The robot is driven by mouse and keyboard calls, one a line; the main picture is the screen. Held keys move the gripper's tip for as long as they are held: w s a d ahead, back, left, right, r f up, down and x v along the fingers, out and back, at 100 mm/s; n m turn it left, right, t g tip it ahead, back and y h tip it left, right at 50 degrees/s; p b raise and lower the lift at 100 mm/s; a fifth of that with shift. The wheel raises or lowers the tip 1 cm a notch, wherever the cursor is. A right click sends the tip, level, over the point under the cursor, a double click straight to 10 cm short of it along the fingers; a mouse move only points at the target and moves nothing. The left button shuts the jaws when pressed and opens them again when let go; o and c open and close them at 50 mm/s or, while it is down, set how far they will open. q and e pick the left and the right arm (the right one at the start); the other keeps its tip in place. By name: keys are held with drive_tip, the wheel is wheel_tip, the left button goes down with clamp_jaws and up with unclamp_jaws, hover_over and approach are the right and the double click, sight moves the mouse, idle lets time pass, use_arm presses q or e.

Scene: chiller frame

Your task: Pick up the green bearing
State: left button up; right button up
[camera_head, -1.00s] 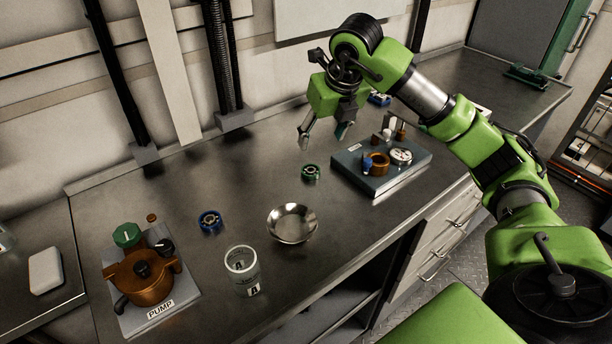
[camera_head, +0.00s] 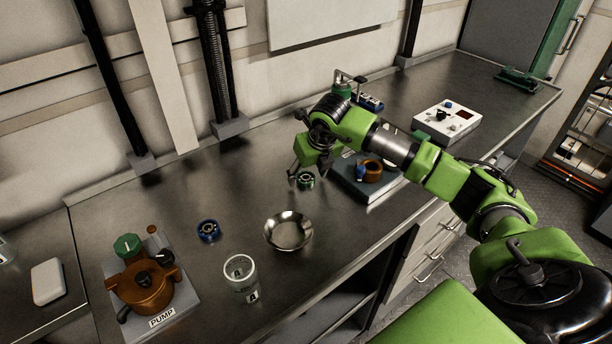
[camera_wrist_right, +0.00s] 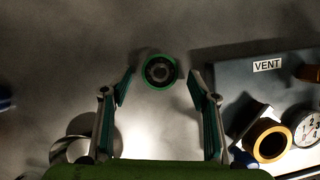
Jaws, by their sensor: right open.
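The green bearing (camera_head: 305,181) lies flat on the metal bench, just left of the grey vent block. In the right wrist view the green bearing (camera_wrist_right: 160,71) shows as a green ring with a dark centre, a little beyond the fingertips and roughly midway between them. My right gripper (camera_head: 300,176) is low over the bench at the bearing, pointing down. In the wrist view my right gripper (camera_wrist_right: 160,78) has its two fingers spread and nothing between the pads. Whether the fingertips reach bearing height is hard to tell. My left gripper is not in view.
The vent block (camera_head: 352,191), bearing an orange ring and a gauge, stands close on the right. Bench behind the bowl is clear.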

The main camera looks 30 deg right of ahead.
drive_tip(key=shift+w+f, duration=0.2)
drive_tip(key=shift+f, duration=0.2)
drive_tip(key=c, duration=1.3)
drive_tip(key=shift+o, duration=0.2)
drive_tip(key=shift+r, duration=0.15)
